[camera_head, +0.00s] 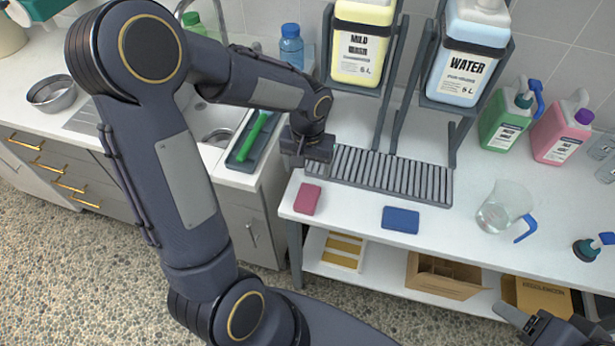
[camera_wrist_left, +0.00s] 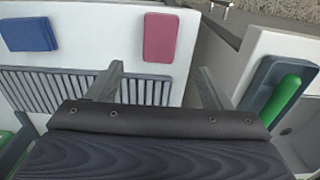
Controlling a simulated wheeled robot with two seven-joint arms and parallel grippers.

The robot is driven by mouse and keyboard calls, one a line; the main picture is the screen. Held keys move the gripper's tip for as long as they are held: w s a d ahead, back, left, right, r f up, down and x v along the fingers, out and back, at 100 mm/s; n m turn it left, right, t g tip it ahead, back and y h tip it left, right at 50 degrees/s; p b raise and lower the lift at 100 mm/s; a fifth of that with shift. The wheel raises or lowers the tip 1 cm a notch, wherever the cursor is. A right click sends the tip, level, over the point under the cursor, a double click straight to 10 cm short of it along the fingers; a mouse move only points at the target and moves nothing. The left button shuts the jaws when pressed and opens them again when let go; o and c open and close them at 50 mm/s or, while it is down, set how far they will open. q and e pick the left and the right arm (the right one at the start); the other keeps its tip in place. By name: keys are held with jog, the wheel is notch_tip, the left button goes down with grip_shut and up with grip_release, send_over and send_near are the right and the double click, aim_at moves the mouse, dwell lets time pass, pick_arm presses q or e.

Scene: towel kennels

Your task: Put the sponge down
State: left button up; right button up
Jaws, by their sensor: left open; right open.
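A pink sponge (camera_head: 307,198) lies flat near the left front corner of the white table, in front of the drain grate. It also shows in the left wrist view (camera_wrist_left: 161,37). A blue sponge (camera_head: 401,219) lies flat to its right near the front edge, and at the upper left of the left wrist view (camera_wrist_left: 30,34). My left gripper (camera_head: 307,158) is above the table's left end, behind the pink sponge. In the wrist view its two fingers (camera_wrist_left: 160,72) are spread with nothing between them. My right gripper (camera_head: 522,322) is partly visible at the lower right.
The drain grate (camera_head: 385,176) lies below racked yellow (camera_head: 361,45) and white-blue (camera_head: 468,50) jugs. A clear pitcher (camera_head: 503,207) and green (camera_head: 508,117) and pink (camera_head: 561,131) bottles stand right. A tray (camera_head: 238,155) with a green item sits by the sink. A gap separates table and sink counter.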

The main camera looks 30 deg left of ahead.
pick_arm(q)
jog(key=s+d+r+t+h, duration=0.2)
jog(key=s+r, duration=0.3)
jog(key=s, duration=0.3)
jog(key=s+d+r+m+t+h, duration=0.1)
jog(key=s+d+r+t, duration=0.1)
jog(key=s+r, duration=0.4)
jog(key=shift+s+r+t+h, duration=0.15)
jog(key=shift+s+t+h, duration=0.25)
jog(key=shift+s+t, duration=0.75)
jog(key=shift+s+d+g, duration=0.1)
jog(key=shift+s+g, duration=0.25)
